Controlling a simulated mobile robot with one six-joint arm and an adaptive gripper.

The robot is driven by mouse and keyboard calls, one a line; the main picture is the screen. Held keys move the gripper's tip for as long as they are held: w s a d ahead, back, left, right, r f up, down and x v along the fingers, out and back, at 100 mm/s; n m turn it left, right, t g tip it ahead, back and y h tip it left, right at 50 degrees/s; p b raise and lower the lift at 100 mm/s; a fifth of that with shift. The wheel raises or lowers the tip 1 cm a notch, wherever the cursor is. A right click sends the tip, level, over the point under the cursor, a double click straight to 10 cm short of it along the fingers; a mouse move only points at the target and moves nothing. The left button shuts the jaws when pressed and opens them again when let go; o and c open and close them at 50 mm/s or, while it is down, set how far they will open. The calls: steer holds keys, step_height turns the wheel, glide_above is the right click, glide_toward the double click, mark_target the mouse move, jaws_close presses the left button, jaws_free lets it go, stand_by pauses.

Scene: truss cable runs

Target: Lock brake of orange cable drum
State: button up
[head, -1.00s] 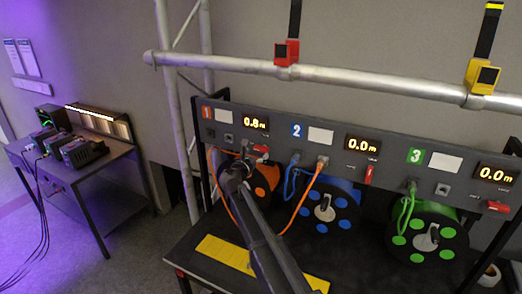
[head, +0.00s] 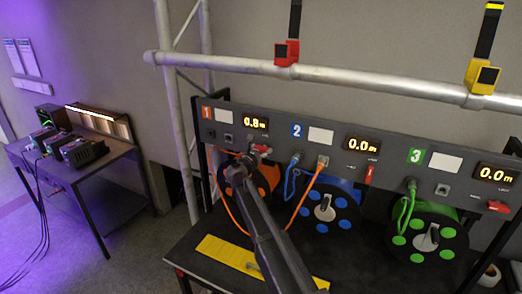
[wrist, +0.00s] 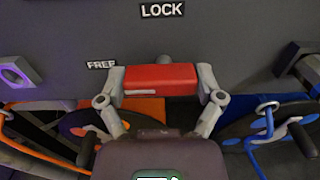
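The red brake lever (wrist: 160,80) lies level in the wrist view, with the FREE label (wrist: 101,64) to its upper left and the LOCK label (wrist: 162,10) above. My gripper (wrist: 161,82) has one finger at each end of the lever, with no visible gap, so it appears shut on it. In the head view my gripper (head: 240,163) is at panel section 1, and the lever (head: 262,149) shows just right of it. The orange drum (head: 267,176) is below, partly hidden by my arm. The display above reads 0.8 m.
The blue drum (head: 323,212) and green drum (head: 427,238) stand to the right under the same panel (head: 335,160). Orange, blue and green cables hang in front. A yellow plate (head: 228,253) lies on the black table. A metal truss tube (head: 350,76) crosses above.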

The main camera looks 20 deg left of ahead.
steer(key=shift+m, duration=0.3)
steer(key=m, duration=0.4)
steer(key=shift+r, duration=0.1)
steer(key=m, duration=0.4)
steer(key=shift+d+m, duration=0.15)
steer(key=shift+m, duration=0.15)
steer(key=m, duration=0.4)
steer(key=shift+m, duration=0.3)
steer(key=shift+d+m, duration=0.15)
steer(key=shift+m, duration=1.95)
steer(key=o, duration=0.9)
steer(key=shift+c, duration=0.2)
steer(key=shift+s, duration=0.15)
